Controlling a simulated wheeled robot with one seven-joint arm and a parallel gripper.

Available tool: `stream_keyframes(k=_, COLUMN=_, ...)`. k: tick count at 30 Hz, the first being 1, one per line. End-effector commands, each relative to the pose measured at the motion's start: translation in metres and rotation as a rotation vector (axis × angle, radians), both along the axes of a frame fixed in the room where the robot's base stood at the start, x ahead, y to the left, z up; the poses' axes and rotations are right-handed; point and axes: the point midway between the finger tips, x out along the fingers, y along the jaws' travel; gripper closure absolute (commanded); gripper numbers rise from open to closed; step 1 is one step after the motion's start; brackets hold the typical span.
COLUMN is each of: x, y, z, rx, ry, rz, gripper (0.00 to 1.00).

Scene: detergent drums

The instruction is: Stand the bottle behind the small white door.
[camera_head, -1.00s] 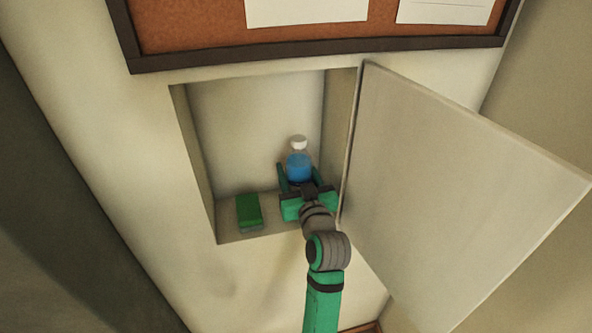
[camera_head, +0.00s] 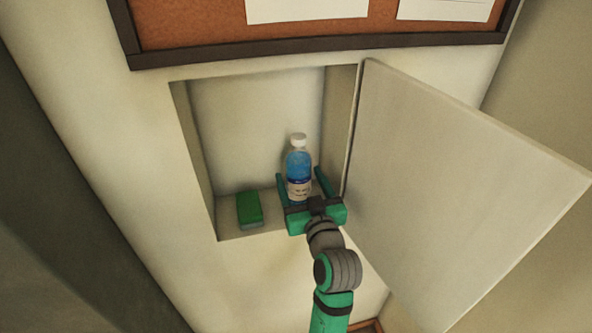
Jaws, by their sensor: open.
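The bottle (camera_head: 298,167) is clear with blue liquid, a white cap and a pale label. It stands upright inside the wall recess, towards its right side. The small white door (camera_head: 450,170) is swung wide open to the right of the recess. My gripper (camera_head: 299,180) is open at the front of the recess, with one green finger on each side of the bottle's lower part. The palm is in front of the bottle and hides its base.
A green block (camera_head: 249,209), perhaps a sponge, lies on the recess floor (camera_head: 232,232) to the left of the bottle. A framed cork board (camera_head: 190,25) with papers hangs above. The open door stands close to the right of my arm.

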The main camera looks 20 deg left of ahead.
Motion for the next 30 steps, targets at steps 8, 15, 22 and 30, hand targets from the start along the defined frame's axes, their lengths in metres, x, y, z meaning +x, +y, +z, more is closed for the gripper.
stream_keyframes(k=8, x=-0.042, y=-0.029, z=0.000, rx=0.001, ry=0.001, rz=-0.001, gripper=0.31)
stream_keyframes(k=15, x=-0.057, y=-0.038, z=0.000, rx=0.000, ry=0.000, rz=0.001, gripper=0.31)
stream_keyframes(k=22, x=-0.059, y=-0.041, z=-0.008, rx=0.007, ry=0.011, rz=-0.011, gripper=0.31)
stream_keyframes(k=30, x=-0.081, y=-0.070, z=-0.079, rx=0.073, ry=0.094, rz=-0.150, gripper=0.31)
